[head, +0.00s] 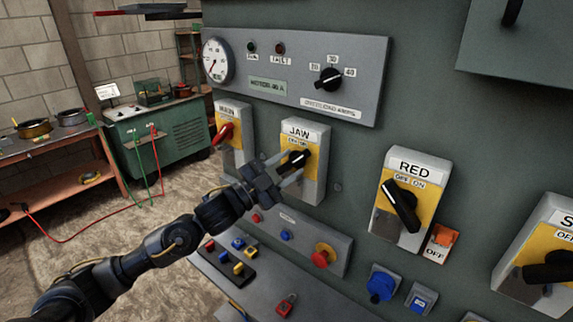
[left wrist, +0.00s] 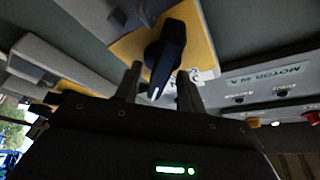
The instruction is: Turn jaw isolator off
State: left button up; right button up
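The jaw isolator is a grey box with a yellow plate labelled JAW (head: 299,132) on the green panel. Its black rotary handle (head: 293,160) points down and left in the head view. My left gripper (head: 283,172) is at the handle's lower end. In the left wrist view, its two fingers (left wrist: 158,88) stand apart on either side of the black handle (left wrist: 168,48), with the handle's white-marked end between them. Whether both fingers touch it I cannot tell. The yellow plate (left wrist: 205,55) shows behind. My right gripper is not in view.
Left of it is an isolator with a red handle (head: 223,134); right is the RED isolator (head: 410,195). Above is a gauge panel (head: 365,90). Below are a box with a red mushroom button (head: 324,254) and a shelf with coloured padlocks (head: 230,262). A green cabinet (head: 165,135) stands behind, left.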

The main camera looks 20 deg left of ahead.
pick_arm(q)
grip_shut()
